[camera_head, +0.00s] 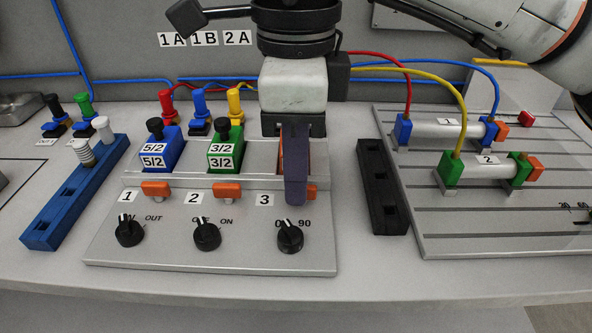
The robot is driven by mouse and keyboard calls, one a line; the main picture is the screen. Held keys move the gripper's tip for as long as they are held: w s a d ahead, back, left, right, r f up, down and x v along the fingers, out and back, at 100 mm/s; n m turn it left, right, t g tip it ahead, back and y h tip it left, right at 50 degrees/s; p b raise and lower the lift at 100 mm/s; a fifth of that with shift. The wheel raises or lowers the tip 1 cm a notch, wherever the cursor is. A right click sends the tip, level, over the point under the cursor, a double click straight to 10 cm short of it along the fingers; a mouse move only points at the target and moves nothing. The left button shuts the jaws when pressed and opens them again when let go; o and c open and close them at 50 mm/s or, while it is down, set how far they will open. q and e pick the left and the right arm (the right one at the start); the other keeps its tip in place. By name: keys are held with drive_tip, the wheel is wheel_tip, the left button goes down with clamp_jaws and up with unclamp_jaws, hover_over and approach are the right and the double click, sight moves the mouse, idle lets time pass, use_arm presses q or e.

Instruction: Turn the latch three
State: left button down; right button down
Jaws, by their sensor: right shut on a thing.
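Latch one (155,189) and latch two (227,191) lie crosswise and uncovered. Latch three (312,192) is mostly hidden behind my right gripper (296,198); only its right end shows. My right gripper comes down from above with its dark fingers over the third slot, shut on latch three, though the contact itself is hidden. Black knob three (290,237) sits just below the fingertips. My left gripper is not in view.
Blue (171,153) and green (226,153) valve blocks stand left of the gripper. A black slotted block (380,185) lies right of the panel. A grooved plate (460,222) with two cylinders and coloured hoses is farther right. A blue rack (50,220) stands left.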

drive_tip(key=c, duration=1.9)
unclamp_jaws()
drive_tip(key=shift+r, duration=0.1)
drive_tip(key=shift+o, duration=0.2)
wheel_tip(320, 180, up, 8)
drive_tip(key=p, duration=0.6)
drive_tip(key=shift+s, duration=0.15)
